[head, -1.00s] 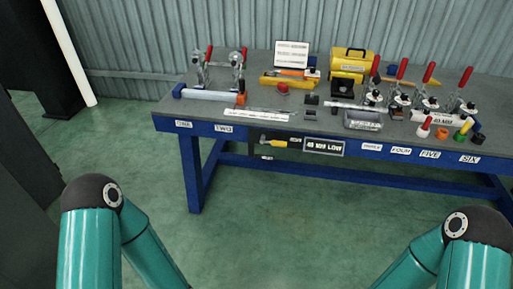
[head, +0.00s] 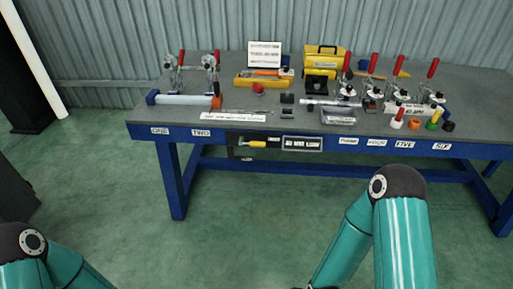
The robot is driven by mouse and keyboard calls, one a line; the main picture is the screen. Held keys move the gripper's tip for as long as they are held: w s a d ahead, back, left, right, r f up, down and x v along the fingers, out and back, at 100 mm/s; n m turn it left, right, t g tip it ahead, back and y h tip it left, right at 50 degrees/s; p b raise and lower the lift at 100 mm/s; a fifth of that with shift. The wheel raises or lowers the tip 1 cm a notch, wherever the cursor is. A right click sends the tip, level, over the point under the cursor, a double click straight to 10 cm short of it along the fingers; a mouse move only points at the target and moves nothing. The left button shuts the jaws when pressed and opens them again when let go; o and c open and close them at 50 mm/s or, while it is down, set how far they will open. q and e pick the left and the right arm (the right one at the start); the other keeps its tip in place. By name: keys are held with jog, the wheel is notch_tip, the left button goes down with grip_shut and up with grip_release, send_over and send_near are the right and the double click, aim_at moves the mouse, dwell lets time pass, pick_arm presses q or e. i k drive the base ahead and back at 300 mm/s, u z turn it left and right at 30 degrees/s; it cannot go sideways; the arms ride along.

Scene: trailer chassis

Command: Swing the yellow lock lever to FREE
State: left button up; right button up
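The yellow lock lever (head: 257,144) is a small yellow handle on the front edge of the blue workbench (head: 340,132). It lies roughly level, just left of a dark-framed label plate (head: 301,143). Its exact setting is too small to read. My two teal arms show only their elbows and links at the bottom left and bottom right. Both grippers are below the picture and out of view. Nothing of mine touches the lever.
The bench top holds toggle clamps with red handles (head: 433,68), a yellow case (head: 322,58), a white sign (head: 264,54), a grey bar (head: 184,99) and a clear tray (head: 338,117). Green floor (head: 250,215) in front of the bench is open.

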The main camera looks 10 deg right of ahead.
aim_at(252, 143)
jog(key=u, duration=0.05)
jog(key=i, duration=1)
jog(key=z, duration=0.05)
